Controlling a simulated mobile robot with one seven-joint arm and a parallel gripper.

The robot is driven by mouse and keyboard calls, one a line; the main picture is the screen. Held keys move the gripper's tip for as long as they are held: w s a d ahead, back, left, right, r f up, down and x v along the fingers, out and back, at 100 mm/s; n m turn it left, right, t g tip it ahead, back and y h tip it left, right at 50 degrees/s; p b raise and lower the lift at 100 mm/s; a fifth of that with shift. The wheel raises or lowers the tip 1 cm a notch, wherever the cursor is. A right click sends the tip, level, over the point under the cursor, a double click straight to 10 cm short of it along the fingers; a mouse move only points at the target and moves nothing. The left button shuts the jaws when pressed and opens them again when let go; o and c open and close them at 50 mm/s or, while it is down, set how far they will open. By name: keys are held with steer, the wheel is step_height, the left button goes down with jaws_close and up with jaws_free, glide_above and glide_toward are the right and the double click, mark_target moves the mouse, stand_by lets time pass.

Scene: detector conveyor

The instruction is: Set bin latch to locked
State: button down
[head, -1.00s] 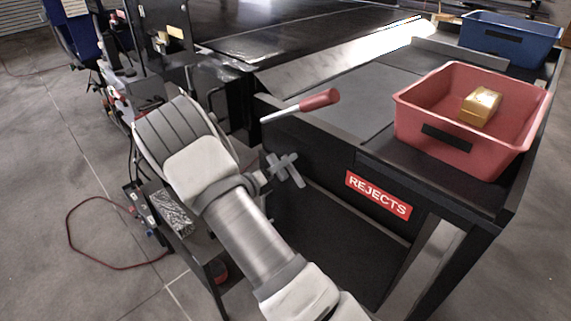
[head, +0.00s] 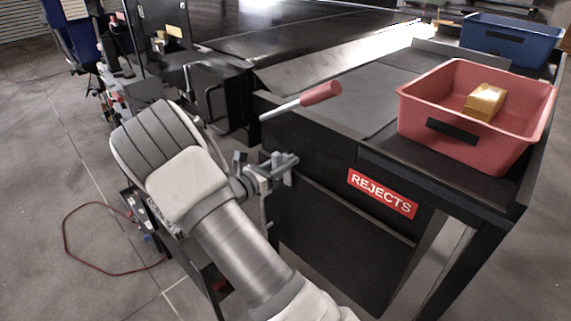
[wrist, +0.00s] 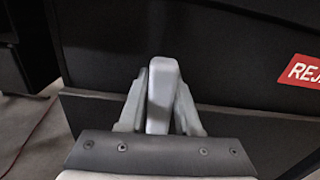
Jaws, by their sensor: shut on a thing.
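The bin latch (wrist: 163,93) is a pale grey bar on the dark front panel of the reject station. In the wrist view it stands upright in the picture, between my two fingers. My gripper (wrist: 160,112) is shut on it, one finger on each side. In the head view, my gripper (head: 262,176) is at the panel left of the REJECTS sign. The latch there (head: 287,162) is partly hidden by the gripper. I see no lock marking in these views.
A red-handled lever (head: 320,93) sticks out above my gripper. The REJECTS sign (head: 382,193) is to the right. A red bin (head: 420,110) with a golden box (head: 485,101) stands on top, with a blue bin (head: 511,40) behind. A red cable (head: 66,232) lies on the floor at left.

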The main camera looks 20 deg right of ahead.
steer(key=shift+m, duration=0.5)
steer(key=c, duration=0.7)
jaws_free()
steer(key=v, duration=1.7)
steer(key=shift+s+a, duration=0.1)
steer(key=shift+a, duration=0.15)
steer(key=shift+p, duration=0.3)
